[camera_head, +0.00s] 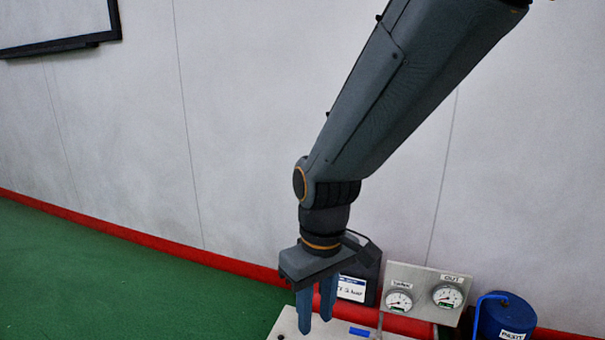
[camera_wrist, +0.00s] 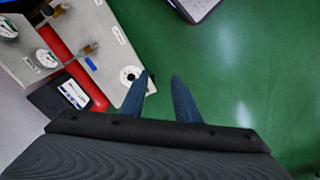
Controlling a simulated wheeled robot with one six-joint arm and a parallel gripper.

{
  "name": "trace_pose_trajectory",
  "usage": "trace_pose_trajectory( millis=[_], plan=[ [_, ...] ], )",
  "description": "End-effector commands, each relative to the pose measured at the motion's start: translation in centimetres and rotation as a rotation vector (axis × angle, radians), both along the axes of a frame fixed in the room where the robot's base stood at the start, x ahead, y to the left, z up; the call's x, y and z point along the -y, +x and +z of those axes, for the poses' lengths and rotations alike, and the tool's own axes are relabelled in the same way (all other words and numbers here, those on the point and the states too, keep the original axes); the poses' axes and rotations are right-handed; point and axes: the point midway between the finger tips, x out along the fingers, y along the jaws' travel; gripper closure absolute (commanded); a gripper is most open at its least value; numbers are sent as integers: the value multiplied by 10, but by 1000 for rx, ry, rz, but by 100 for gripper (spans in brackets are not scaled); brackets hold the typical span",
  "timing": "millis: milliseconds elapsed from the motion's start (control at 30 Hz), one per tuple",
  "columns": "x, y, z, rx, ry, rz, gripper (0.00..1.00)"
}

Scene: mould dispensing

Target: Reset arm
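My gripper (camera_head: 317,312) hangs from my grey arm with its fingers pointing down in the head view. The two blue fingers are apart, with nothing between them. In the wrist view my gripper (camera_wrist: 161,80) also shows the two fingers spread, with only green floor in the gap. The left finger overlaps the edge of a pale panel (camera_wrist: 98,45) in that view. I cannot tell how far the fingers are above the panel.
A gauge plate (camera_head: 423,290) with two dials stands right of my gripper. A dark box (camera_head: 366,272) with a white label is behind it, partly hidden. A blue container (camera_head: 505,318) stands further right. The wall is close behind; green floor (camera_head: 110,275) is clear at left.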

Motion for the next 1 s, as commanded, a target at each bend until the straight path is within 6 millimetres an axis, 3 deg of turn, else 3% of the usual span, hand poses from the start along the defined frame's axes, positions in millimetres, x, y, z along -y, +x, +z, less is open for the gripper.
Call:
trace_pose_trajectory(
  millis=[100,500,1000],
  plan=[
    [8,-29,13,0,5,-62,71],
    [31,-93,29,-11,16,-208,71],
    [65,-89,84,-12,-1,-330,71]
  ],
)
